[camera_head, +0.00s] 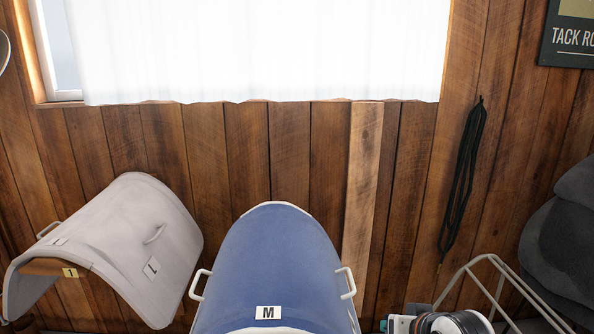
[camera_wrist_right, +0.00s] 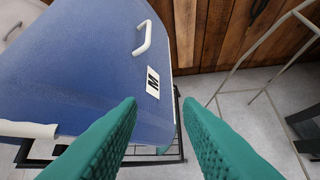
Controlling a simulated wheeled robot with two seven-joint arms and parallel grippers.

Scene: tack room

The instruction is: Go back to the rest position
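My right gripper (camera_wrist_right: 160,125) shows in the right wrist view as two green textured fingers. They are apart with nothing between them. The fingers are beside a blue curved cover (camera_wrist_right: 75,60) with a white handle (camera_wrist_right: 145,38) and an M label (camera_wrist_right: 153,82); I cannot tell whether they touch it. In the head view, part of my right arm (camera_head: 452,323) shows at the bottom edge, right of the blue cover (camera_head: 270,250). Its fingers are out of that view. My left gripper is not in view.
A pale grey curved cover (camera_head: 140,240) with an L label stands at left. A wire rack (camera_head: 490,262) and dark stacked pads (camera_head: 570,240) are at right. A black strap (camera_head: 463,180) hangs on the wooden wall. Bare tiled floor (camera_wrist_right: 235,105) shows beside the blue cover.

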